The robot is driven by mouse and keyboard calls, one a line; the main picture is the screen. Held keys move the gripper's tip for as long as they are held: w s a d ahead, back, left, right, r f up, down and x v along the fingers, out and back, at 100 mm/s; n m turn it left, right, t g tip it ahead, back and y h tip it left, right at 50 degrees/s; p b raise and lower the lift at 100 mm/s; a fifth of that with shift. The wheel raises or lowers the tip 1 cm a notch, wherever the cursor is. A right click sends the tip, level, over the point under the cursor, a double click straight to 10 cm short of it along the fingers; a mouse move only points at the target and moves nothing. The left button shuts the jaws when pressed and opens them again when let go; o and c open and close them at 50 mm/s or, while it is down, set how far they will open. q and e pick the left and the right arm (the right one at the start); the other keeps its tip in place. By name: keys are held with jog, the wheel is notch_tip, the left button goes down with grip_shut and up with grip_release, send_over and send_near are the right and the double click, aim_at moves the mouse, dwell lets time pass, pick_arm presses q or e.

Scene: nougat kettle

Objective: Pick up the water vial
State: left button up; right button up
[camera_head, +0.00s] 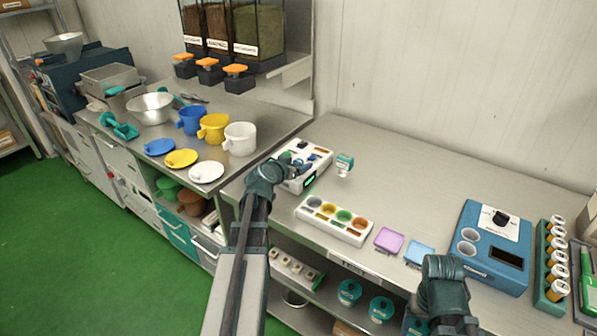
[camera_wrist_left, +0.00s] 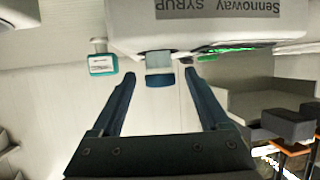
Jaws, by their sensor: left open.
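A small vial with a pale body and a blue cap (camera_wrist_left: 158,79) sits at the edge of the white syrup device (camera_head: 318,152). I cannot read a label on it, so I cannot confirm that it is the water vial. My left gripper (camera_wrist_left: 159,74) is open, with one finger on each side of this vial's cap and visible gaps between. In the head view my left gripper (camera_head: 302,163) is over the device and partly hides it. A second small item with a teal label (camera_head: 344,162) stands on the bench right of the device; it also shows in the left wrist view (camera_wrist_left: 103,64). My right gripper's fingers are not visible.
A white tray with coloured round wells (camera_head: 335,238) lies in front of the device. Purple (camera_head: 389,240) and blue (camera_head: 419,253) pads lie to its right. A blue machine (camera_head: 492,275) and a green vial rack (camera_head: 543,302) stand farther right. The bench's back middle is clear.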

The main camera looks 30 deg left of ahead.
pick_arm(q)
jog(key=shift+w+a+f, duration=0.1)
jog(key=shift+w+f, duration=0.2)
jog(key=shift+w, duration=0.35)
jog(key=shift+s, duration=0.1)
jog(key=shift+c, duration=0.5)
grip_shut()
